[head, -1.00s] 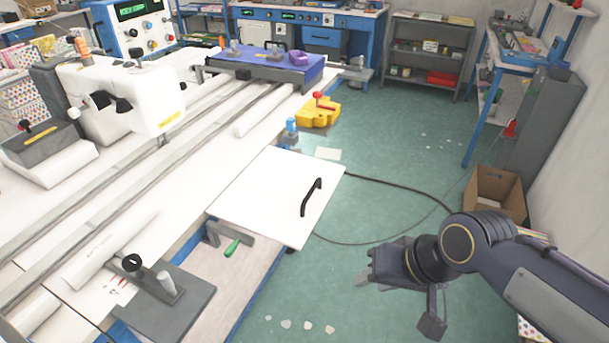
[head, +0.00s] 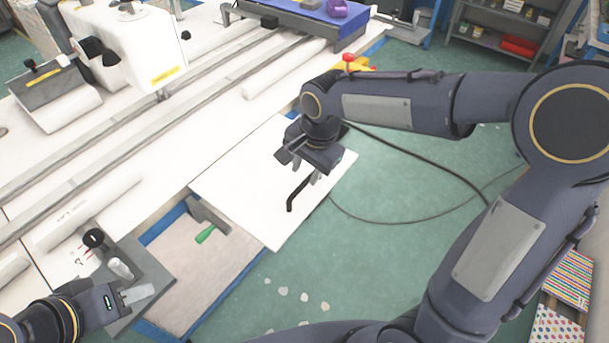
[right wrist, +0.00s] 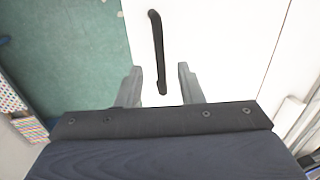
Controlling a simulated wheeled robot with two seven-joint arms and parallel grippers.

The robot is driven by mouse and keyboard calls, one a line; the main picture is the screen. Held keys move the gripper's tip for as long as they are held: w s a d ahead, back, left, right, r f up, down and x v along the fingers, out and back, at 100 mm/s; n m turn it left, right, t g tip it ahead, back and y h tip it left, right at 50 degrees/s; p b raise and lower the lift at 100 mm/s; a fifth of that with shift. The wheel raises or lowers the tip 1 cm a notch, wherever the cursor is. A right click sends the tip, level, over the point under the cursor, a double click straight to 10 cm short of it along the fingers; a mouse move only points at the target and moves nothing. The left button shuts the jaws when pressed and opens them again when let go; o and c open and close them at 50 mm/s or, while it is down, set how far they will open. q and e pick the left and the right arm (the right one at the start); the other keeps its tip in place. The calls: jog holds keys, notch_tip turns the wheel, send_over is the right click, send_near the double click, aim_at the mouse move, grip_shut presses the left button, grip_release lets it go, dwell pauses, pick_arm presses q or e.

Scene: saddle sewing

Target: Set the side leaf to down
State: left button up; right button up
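The side leaf (head: 235,195) is a white panel standing out level from the long white sewing table, with a black bar handle near its outer edge. The handle (head: 297,193) also shows in the right wrist view (right wrist: 157,50). My right gripper (head: 316,178) is above the leaf, close to the far end of the handle. In the right wrist view its two fingers (right wrist: 163,85) are apart, with the handle's near end between or just below them; I cannot tell whether they touch. My left gripper (head: 136,293) is at the lower left, over a grey plate; its finger gap is unclear.
A green-handled lever (head: 206,234) is on the bracket beside the leaf. A grey plate (head: 150,268) with a black knob is at the table's near end. A black cable (head: 425,162) lies on the green floor.

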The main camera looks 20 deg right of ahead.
aim_at(302, 185)
jog(key=f, duration=0.4)
jog(key=shift+w+a+f, duration=0.2)
jog(key=shift+w+f, duration=0.2)
grip_shut()
